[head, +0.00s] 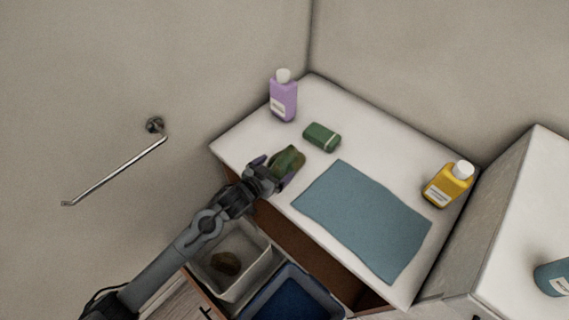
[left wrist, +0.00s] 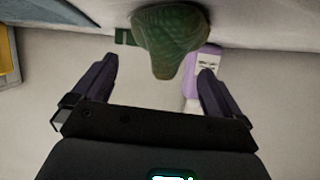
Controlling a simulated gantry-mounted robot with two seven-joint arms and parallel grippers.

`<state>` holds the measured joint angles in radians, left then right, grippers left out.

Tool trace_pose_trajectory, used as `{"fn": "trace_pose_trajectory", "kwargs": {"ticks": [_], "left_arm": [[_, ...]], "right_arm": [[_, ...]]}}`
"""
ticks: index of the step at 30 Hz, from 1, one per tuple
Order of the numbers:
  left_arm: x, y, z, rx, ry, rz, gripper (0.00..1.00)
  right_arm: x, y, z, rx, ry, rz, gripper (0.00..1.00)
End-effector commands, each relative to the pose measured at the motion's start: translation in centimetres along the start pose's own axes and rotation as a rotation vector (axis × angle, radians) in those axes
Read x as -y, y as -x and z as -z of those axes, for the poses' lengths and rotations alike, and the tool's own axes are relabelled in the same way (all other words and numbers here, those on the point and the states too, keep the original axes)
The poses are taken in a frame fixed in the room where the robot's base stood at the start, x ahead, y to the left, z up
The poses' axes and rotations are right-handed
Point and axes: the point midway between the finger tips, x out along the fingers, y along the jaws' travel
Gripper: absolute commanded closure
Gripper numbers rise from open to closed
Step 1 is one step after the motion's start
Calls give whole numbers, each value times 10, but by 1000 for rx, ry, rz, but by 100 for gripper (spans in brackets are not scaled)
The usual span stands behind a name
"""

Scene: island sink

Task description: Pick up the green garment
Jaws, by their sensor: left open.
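The green garment (head: 289,158) is a small, crumpled, dark green bundle at the left front edge of the white counter. My left gripper (head: 277,171) is at that edge, with its purple fingers close around the near end of the bundle. In the left wrist view the garment (left wrist: 172,35) hangs down into the gap between the two spread fingers of the open gripper (left wrist: 158,70). Clear space shows on both sides of it there, and the fingers do not close on it. My right gripper is not in view.
On the counter (head: 330,95) stand a purple bottle (head: 284,102), a green block (head: 322,138) and a yellow bottle (head: 447,187). A blue-grey cloth (head: 365,215) lies flat. Below are a pale bin (head: 262,262) holding a brown lump and a blue bin (head: 290,300). A towel bar (head: 115,172) is on the wall.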

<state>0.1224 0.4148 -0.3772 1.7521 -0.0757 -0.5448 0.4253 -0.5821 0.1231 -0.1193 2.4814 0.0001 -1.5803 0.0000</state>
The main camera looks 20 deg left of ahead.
Motion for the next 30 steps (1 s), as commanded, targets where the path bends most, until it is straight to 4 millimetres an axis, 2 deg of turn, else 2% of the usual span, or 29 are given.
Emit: {"fn": "trace_pose_trajectory", "kwargs": {"ticks": [7,18,27,30], "left_arm": [[0,-14,0,1,0,0,0],[2,-55,1,0,0,-1,0],[2,-58,1,0,-1,0,0],[2,-58,1,0,-1,0,14]], "right_arm": [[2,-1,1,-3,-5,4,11],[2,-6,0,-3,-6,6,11],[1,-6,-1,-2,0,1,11],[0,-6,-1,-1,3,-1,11]]}}
